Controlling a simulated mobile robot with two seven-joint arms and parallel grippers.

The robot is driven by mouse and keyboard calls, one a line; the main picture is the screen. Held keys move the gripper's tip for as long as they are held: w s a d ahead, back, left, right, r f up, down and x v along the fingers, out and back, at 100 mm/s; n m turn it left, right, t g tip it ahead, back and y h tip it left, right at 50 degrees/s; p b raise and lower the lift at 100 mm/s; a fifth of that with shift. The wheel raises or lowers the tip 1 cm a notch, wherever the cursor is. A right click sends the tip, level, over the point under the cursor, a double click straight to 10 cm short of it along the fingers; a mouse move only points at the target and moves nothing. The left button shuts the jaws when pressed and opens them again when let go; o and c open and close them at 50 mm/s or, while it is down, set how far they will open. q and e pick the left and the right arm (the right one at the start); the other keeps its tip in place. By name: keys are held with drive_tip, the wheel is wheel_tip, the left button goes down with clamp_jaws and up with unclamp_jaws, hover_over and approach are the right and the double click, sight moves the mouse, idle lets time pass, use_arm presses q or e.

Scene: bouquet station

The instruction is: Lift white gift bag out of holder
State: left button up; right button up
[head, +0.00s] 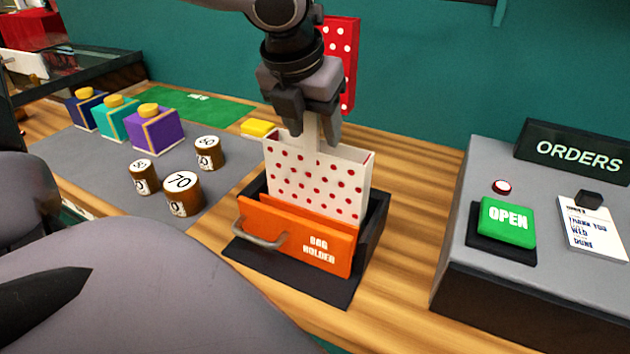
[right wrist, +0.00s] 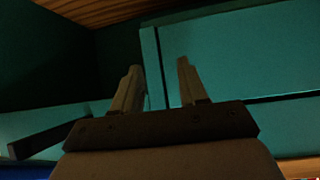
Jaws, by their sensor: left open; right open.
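The white gift bag (head: 315,185) with red dots stands upright in the bag holder (head: 297,238), which has an orange front panel, a metal handle and black sides. The bag's lower part is hidden behind the orange panel. My left gripper (head: 313,135) comes down from above at the bag's top edge. Its fingers are open on either side of a pale upright strip at the bag's top; I cannot tell whether they touch it. My right gripper (right wrist: 160,85) is open and empty in the right wrist view, in front of teal panels.
Several brown weights (head: 183,193) and boxes with yellow tops, one purple (head: 153,131), stand on the grey mat at left. A red dotted item (head: 342,60) is behind my left gripper. A grey console (head: 535,230) with a green OPEN button (head: 508,222) stands at right.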

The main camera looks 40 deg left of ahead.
use_arm(q)
drive_tip(key=shift+w+a+f, duration=0.1)
drive_tip(key=shift+w+f, duration=0.1)
drive_tip(key=shift+f, duration=0.4)
clamp_jaws()
drive_tip(key=shift+r, duration=0.2)
